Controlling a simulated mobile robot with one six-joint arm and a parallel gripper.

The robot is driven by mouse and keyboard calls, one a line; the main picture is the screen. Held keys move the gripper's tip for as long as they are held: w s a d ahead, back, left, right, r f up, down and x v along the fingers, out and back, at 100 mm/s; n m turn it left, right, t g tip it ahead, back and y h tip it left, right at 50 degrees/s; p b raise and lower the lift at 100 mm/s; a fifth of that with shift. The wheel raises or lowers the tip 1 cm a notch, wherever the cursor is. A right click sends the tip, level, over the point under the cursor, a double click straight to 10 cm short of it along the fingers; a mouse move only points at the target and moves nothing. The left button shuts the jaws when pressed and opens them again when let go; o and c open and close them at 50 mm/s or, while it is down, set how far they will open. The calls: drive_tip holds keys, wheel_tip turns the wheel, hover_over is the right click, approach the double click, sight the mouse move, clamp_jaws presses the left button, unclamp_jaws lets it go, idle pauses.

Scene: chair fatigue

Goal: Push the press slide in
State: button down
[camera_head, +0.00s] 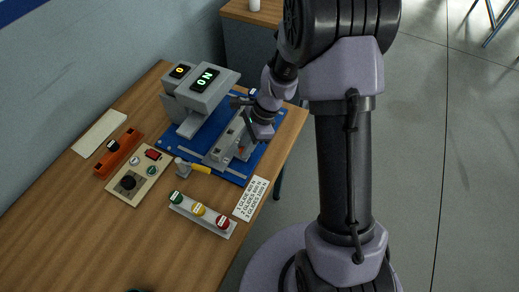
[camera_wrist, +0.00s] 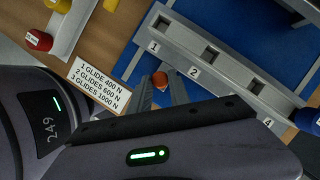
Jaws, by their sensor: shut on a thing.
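The press slide appears to be the long grey bar (camera_head: 228,146) with square slots on the blue base plate (camera_head: 235,174). In the wrist view the bar (camera_wrist: 225,62) carries labels 1, 2 and 4. A small round orange-red knob (camera_wrist: 161,80) lies beside the bar, near label 2. My gripper (camera_wrist: 161,88) has one finger on each side of this knob and is shut on it. In the head view my gripper (camera_head: 244,146) is low over the right side of the blue plate, and my wrist partly hides the bar.
The grey press housing (camera_head: 205,92) with lit displays stands behind the bar. A yellow-handled lever (camera_head: 200,168) is at the plate's front. A strip of coloured buttons (camera_head: 199,212), a load card (camera_head: 250,198), a control box (camera_head: 137,177) and an orange block (camera_head: 118,152) lie nearby on the wooden table.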

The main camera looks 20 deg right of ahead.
sight(229, 151)
drive_tip(key=w+a, duration=0.3)
drive_tip(key=shift+p, duration=0.3)
drive_tip(key=c, duration=1.2)
unclamp_jaws()
drive_tip(key=p+v, duration=0.6)
drive_tip(key=v, duration=1.1)
drive_tip(key=shift+r, duration=0.25)
drive_tip(key=shift+d, duration=0.1)
